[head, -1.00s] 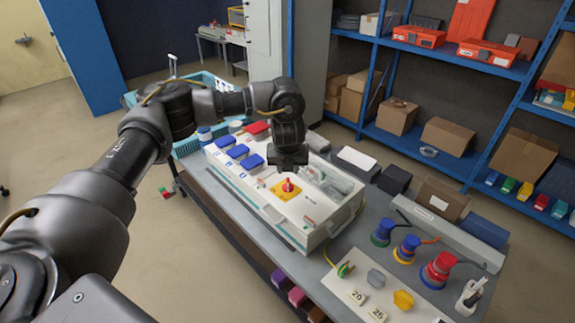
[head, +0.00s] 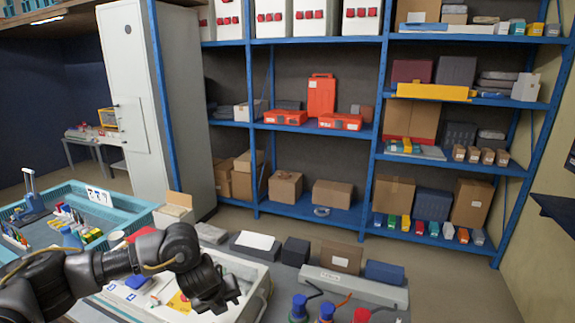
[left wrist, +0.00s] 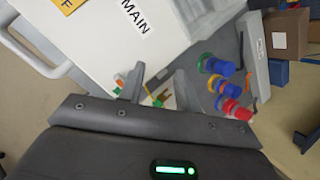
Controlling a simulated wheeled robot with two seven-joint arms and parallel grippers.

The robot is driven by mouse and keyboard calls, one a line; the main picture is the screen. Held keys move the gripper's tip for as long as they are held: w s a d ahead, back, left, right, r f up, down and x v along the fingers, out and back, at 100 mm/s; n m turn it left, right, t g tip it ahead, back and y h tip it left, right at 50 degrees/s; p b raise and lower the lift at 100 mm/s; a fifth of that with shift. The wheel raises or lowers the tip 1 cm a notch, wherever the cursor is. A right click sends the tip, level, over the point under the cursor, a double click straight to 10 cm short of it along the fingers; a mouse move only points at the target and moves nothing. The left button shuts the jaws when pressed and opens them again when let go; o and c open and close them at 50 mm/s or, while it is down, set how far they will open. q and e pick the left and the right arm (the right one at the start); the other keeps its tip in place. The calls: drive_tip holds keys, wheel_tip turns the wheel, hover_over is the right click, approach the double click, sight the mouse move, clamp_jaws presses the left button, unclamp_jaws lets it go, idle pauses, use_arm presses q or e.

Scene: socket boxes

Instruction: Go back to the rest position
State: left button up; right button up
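My left gripper (head: 214,297) hangs over the white socket box (head: 262,286) near the bottom of the head view. In the left wrist view my left gripper (left wrist: 158,86) has its two fingers apart with nothing between them. The box's white surface, marked "MAIN" (left wrist: 134,15), lies beyond the fingers. My right gripper is in neither view.
Blue, yellow and red industrial sockets (left wrist: 219,66) stand on the table beside the box. A teal crate (head: 118,211) holds tools at the left. Small boxes, including a dark one (head: 296,251), line the table's back. Blue shelves (head: 365,135) stand behind.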

use_arm(q)
drive_tip(key=s+d+f+n+t+h, duration=0.1)
drive_tip(key=s+d+n+h, duration=0.25)
drive_tip(key=s+d, duration=0.4)
drive_tip(key=s+d+f+n+t+h, duration=0.1)
drive_tip(key=s+d+f+n+h, duration=0.25)
drive_tip(key=d, duration=0.75)
drive_tip(key=s+a+f+n+g+y, duration=0.2)
drive_tip(key=s+a+f+n+y, duration=0.2)
drive_tip(key=s+a+n, duration=0.75)
drive_tip(key=s+a+f+n+g+y, duration=0.1)
drive_tip(key=s+a+f+n+y, duration=0.25)
drive_tip(key=s+a+n, duration=0.85)
wheel_tip(320, 180, down, 28)
drive_tip(key=s+a+m+g+b, duration=0.1)
drive_tip(key=s+m+b, duration=0.1)
drive_tip(key=b, duration=0.1)
drive_tip(key=s+a+f+g+b, duration=0.1)
drive_tip(key=s+a+f+b, duration=0.1)
drive_tip(key=s+f, duration=1.4)
wheel_tip(320, 180, down, 3)
drive_tip(key=shift+s+a+f+g+y+b, duration=0.1)
drive_tip(key=shift+s+a+g+y+b, duration=0.25)
drive_tip(key=shift+a, duration=0.35)
